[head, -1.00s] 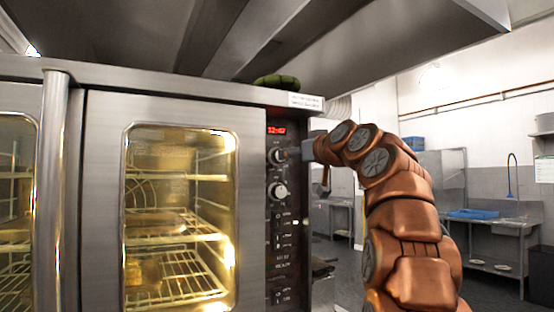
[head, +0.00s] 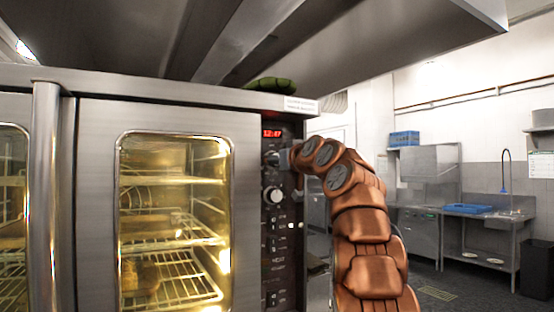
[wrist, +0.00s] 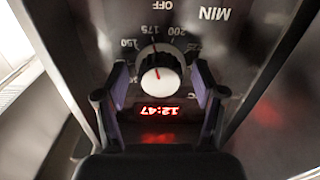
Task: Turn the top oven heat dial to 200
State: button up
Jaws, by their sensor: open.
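The top heat dial (wrist: 160,74) is a pale round knob with a red pointer line on the dark panel. Numbers including 150, 175 and 200 are printed around it. My gripper (wrist: 162,82) is open, with one finger on each side of the dial. I cannot tell whether either finger touches it. In the head view my gripper (head: 284,158) is at the top dial (head: 270,157), which it partly hides.
A second, pale dial (head: 273,195) sits below, with switches under it. The red clock display (head: 271,133) is above the top dial. The oven's glass door (head: 172,225) is closed at left. A metal hood (head: 380,45) hangs overhead. Sinks and floor lie at right.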

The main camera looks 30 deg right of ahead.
jog(key=c, duration=1.1)
jog(key=shift+c, duration=0.2)
jog(key=shift+a+m, duration=0.1)
jog(key=shift+m, duration=0.2)
jog(key=shift+r+m+p, duration=0.1)
jog(key=shift+m+p, duration=1.65)
jog(key=shift+m, duration=1.35)
jog(key=o, duration=1.1)
